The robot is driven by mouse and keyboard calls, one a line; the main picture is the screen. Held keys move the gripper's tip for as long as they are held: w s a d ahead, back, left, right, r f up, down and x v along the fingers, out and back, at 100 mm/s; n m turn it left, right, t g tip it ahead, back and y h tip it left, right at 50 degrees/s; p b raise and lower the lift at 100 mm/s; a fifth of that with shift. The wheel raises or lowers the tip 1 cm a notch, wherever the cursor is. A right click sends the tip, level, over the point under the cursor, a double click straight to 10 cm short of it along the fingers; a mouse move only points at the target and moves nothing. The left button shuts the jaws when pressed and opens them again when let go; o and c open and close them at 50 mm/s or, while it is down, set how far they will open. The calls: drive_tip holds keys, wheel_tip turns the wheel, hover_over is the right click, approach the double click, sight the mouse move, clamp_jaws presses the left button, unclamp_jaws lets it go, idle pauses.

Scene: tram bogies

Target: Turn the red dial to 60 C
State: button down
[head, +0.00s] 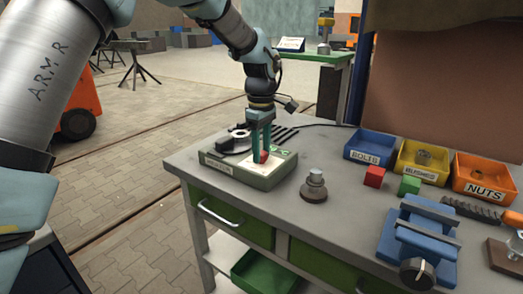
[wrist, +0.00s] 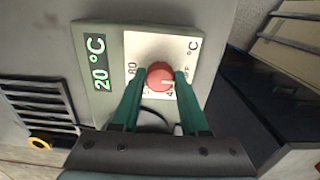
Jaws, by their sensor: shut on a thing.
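The red dial (wrist: 160,76) sits on a white scale plate (wrist: 190,47) on a grey-green box. A pale pointer line on the dial runs toward its right side in the wrist view; the scale numbers are partly hidden by my fingers. A dark display (wrist: 98,63) beside the plate reads 20 °C, turned sideways. My gripper (wrist: 160,78) is shut on the dial, one green finger on each side. In the head view my gripper (head: 262,143) points down onto the box (head: 243,171) at the bench's left end, and a little of the dial (head: 263,157) shows between the fingers.
A metal knobbed weight (head: 314,188) stands right of the box. Red (head: 375,177) and green (head: 410,185) cubes, a blue vise (head: 420,240) and blue (head: 370,147), yellow (head: 422,162) and orange (head: 484,179) bins lie farther right. A cable runs behind the box.

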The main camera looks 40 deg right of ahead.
drive_tip(key=shift+m, duration=0.4)
drive_tip(key=m+p, duration=0.1)
drive_tip(key=m, duration=0.4)
drive_tip(key=m+p, duration=0.1)
drive_tip(key=m, duration=0.5)
drive_tip(key=shift+m, duration=0.4)
drive_tip(key=m+p, duration=0.1)
drive_tip(key=m, duration=0.4)
drive_tip(key=m+p, duration=0.1)
drive_tip(key=m, duration=0.5)
drive_tip(key=shift+c, duration=2.1)
unclamp_jaws()
drive_tip(key=shift+r, duration=0.1)
